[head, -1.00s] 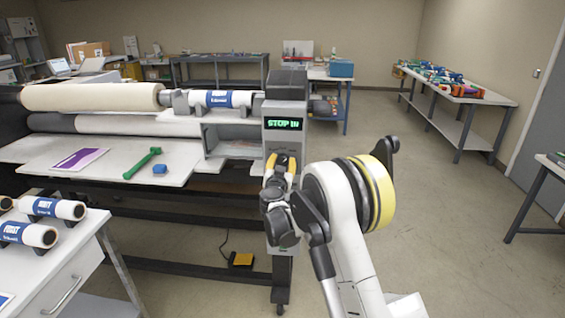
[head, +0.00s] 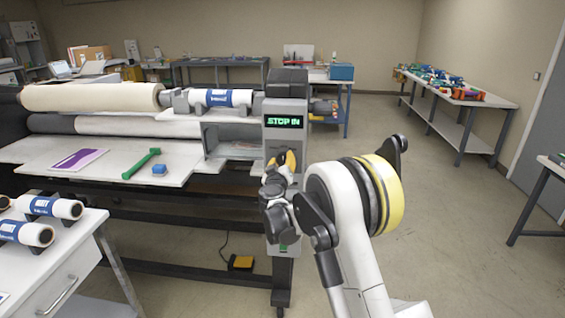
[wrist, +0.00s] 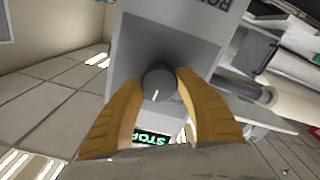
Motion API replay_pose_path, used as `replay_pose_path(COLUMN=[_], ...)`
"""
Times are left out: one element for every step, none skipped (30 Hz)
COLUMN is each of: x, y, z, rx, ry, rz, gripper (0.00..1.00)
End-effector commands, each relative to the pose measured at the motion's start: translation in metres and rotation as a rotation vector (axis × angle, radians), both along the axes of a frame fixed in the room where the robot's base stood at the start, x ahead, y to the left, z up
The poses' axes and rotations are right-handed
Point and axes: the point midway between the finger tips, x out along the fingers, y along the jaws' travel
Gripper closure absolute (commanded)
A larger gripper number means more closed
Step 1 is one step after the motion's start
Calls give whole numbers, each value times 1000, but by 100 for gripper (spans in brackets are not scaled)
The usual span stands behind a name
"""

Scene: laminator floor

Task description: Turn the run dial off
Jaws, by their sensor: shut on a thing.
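The run dial (wrist: 158,80) is a dark round knob with a white pointer line, on the grey control panel (wrist: 185,32) of the laminator. In the wrist view my gripper (wrist: 158,84) has its yellow fingers on either side of the dial, shut on it. The dial is hidden there by the gripper.
A white table (head: 60,260) with labelled rolls stands at the lower left. The floor to the right is open.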

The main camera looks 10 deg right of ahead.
Motion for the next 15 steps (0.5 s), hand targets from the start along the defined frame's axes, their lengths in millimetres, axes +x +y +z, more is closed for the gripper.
replay_pose_path(x=[0,0,0,0,0,0,0,0,0,0,0,0,0,0,0], y=[0,0,0,0,0,0,0,0,0,0,0,0,0,0,0], z=[0,0,0,0,0,0,0,0,0,0,0,0,0,0,1], rx=[-19,-29,-42,-49,-56,-65,-70,-74,-78,-81,-82,-84,-85,-85,-85], ry=[6,9,14,16,18,21,23,24,25,26,27,27,28,28,28], rz=[0,0,0,0,0,0,0,0,0,0,0,0,0,0,0], gripper=[90,90,90,90,90,90,90,90,90,90,90,90,90,90,90])
